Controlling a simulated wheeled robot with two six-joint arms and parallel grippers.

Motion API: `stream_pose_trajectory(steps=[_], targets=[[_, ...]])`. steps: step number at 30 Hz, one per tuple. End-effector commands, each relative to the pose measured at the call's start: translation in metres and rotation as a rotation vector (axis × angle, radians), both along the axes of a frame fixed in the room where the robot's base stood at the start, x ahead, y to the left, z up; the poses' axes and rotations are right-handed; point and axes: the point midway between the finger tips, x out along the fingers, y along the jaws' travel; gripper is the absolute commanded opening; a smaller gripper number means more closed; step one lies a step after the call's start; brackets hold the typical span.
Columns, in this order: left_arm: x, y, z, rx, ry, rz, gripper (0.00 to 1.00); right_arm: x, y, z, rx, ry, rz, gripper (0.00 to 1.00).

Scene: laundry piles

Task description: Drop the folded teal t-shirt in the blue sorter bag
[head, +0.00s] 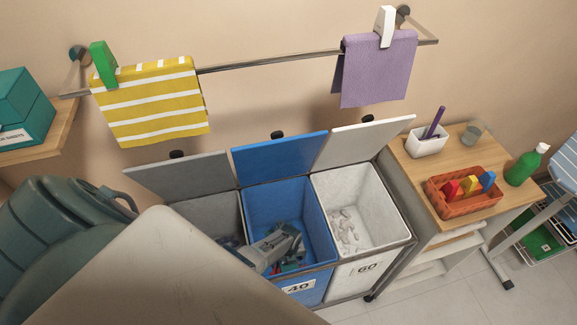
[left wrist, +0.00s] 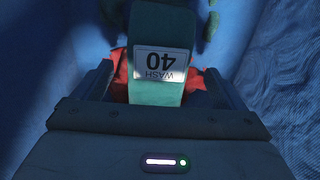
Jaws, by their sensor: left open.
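The blue sorter bag (head: 265,205) is the middle one of three, with its blue lid (head: 280,158) raised and a "40" label on its front. My left gripper (head: 290,250) reaches down into its mouth. In the left wrist view the blue lining (left wrist: 285,70) surrounds the open jaws (left wrist: 155,85). The folded teal t-shirt (left wrist: 155,30), with a "WASH 40" tag, lies between the fingers inside the bag. I cannot tell whether the fingers touch it. Red cloth (left wrist: 120,70) shows beneath. My right gripper is out of view.
A grey bag (head: 205,210) stands left of the blue one and a white bag (head: 380,195) with pale items right. A wooden-topped cart (head: 455,150) holds an orange basket (head: 447,200) and a green bottle (head: 525,165). A rail (head: 265,62) with hanging towels runs above.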

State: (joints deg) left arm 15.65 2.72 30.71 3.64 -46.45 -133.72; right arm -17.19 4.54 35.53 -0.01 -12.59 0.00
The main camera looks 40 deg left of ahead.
Motion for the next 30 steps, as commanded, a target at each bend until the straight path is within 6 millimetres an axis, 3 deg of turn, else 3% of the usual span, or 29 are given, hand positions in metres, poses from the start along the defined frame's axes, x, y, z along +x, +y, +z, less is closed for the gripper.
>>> stream_pose_trajectory(steps=[3, 15, 21, 30], targets=[[-0.001, 0.000, 0.030, 0.001, -0.002, 0.000, 0.92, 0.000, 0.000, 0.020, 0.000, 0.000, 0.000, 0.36], [0.000, 0.000, 0.093, 0.000, -0.003, 0.000, 0.92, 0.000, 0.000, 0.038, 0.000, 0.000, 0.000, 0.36], [0.000, 0.000, 0.110, 0.000, -0.001, 0.000, 0.92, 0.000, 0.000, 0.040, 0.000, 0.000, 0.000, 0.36], [-0.001, 0.000, 0.114, 0.001, 0.001, 0.000, 0.92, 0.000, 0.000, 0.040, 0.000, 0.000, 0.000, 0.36]])
